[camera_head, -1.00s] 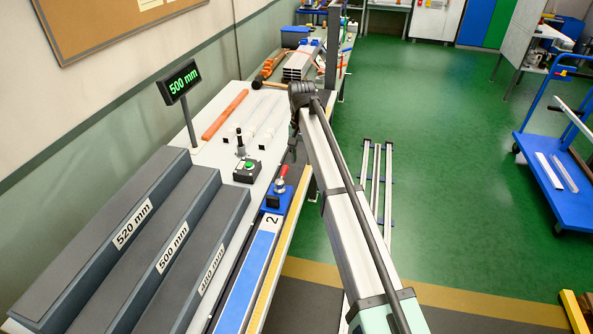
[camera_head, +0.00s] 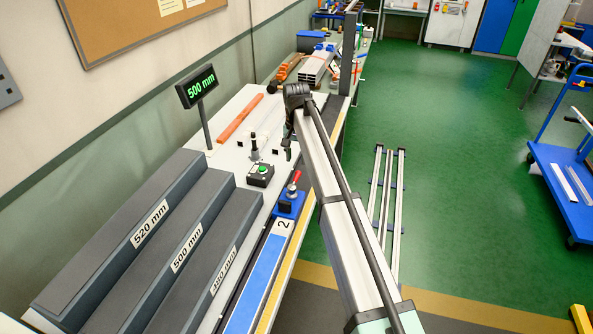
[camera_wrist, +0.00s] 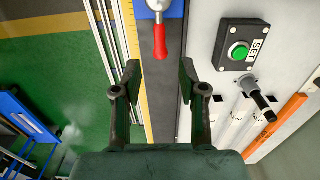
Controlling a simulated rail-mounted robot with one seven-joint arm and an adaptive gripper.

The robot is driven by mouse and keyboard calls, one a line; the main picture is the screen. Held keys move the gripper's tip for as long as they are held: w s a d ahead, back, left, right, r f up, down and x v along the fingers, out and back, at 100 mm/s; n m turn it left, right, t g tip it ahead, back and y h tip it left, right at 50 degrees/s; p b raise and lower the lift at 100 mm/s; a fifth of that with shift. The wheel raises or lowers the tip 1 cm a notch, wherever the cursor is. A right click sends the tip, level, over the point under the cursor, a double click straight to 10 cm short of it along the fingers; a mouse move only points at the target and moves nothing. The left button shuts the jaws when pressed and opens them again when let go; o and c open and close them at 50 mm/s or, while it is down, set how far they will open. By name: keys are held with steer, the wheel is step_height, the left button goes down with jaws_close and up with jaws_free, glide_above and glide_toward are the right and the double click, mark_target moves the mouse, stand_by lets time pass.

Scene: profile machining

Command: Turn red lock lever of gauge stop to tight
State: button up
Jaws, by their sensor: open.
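The blue gauge stop (camera_head: 288,206) sits on the rail beside the label "2", with its red lock lever (camera_head: 296,177) standing up from it at a tilt. In the wrist view the red lever (camera_wrist: 160,42) shows at the top centre on the blue block (camera_wrist: 171,9), its end toward the gripper. My gripper (camera_wrist: 161,82) is open and empty, with its two dark fingers apart. The lever lies beyond the fingertips, in line with the gap, and does not touch them. In the head view my gripper (camera_head: 289,148) is small and dark, above and behind the stop.
A box with a green button (camera_head: 260,174) stands left of the stop, near a black upright handle (camera_head: 254,146). Grey steps marked 520, 500 and 480 mm (camera_head: 130,230) fill the front left. A display (camera_head: 197,86) reads 500 mm. An orange bar (camera_head: 240,117) lies on the bench.

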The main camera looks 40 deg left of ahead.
mark_target(297, 176)
step_height(297, 176, down, 8)
steer(key=shift+r+p, duration=0.1)
steer(key=shift+p, duration=0.85)
jaws_close()
